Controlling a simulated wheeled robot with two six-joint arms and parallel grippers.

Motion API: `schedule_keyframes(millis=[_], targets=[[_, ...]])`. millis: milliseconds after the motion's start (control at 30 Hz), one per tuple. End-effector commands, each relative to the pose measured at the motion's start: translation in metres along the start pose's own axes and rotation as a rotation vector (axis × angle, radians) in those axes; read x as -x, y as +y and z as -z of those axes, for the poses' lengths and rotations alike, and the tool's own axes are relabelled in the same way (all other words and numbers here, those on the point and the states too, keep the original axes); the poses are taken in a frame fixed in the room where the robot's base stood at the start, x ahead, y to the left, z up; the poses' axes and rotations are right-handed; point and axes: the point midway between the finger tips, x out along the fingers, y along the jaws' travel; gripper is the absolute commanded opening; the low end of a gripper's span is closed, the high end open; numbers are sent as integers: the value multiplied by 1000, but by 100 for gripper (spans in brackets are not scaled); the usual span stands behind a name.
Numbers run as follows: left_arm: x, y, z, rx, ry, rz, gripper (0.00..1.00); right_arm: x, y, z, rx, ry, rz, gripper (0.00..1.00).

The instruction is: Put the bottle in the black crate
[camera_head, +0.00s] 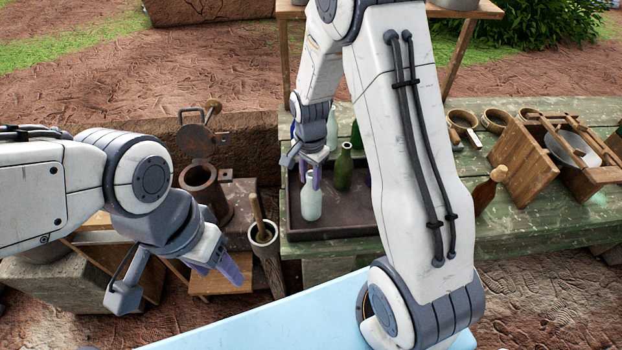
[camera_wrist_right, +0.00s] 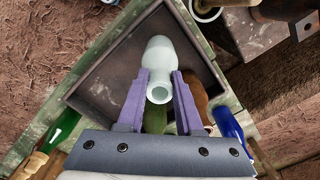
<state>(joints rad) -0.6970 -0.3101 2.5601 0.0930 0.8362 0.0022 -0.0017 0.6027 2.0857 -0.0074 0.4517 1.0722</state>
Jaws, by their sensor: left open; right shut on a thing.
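A pale whitish bottle (camera_head: 311,204) hangs upright below my right gripper (camera_head: 313,176), which is shut on its neck. In the right wrist view, the bottle (camera_wrist_right: 158,58) sits between the two purple fingers (camera_wrist_right: 160,88), its mouth toward the camera. The black crate (camera_head: 325,226) is a shallow dark tray on the green table; it also shows in the right wrist view (camera_wrist_right: 105,85). The bottle is over the crate's inside; I cannot tell whether its base touches the floor. My left gripper (camera_head: 222,270) is open and empty, left of the crate.
A green bottle (camera_head: 343,170) stands in the crate behind the held one, with other bottles partly hidden by my right arm. A wooden mortar with a pestle (camera_head: 267,250) stands left of the green table (camera_head: 520,220).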

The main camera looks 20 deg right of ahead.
Motion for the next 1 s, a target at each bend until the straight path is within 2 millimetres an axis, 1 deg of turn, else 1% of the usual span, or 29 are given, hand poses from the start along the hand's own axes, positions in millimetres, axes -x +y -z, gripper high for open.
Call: schedule_keyframes(millis=[33,167,400,533,567,600,633,900,1000], targets=[[5,0,0,0,0,0,59,-6,1,0,-1,-2,-4,0],[7,0,0,0,0,0,59,-16,1,1,-1,-1,-1,0],[6,0,0,0,0,0,59,-18,1,1,-1,1,1,0],[3,0,0,0,0,0,59,-22,1,1,-1,0,0,0],[3,0,0,0,0,0,59,-22,1,1,-1,0,0,38],[4,0,0,0,0,0,59,-21,1,1,-1,0,0,54],[4,0,0,0,0,0,59,-21,1,1,-1,0,0,65],[4,0,0,0,0,0,59,-20,1,1,0,0,0,65],[7,0,0,0,0,0,59,-16,1,1,0,0,0,65]])
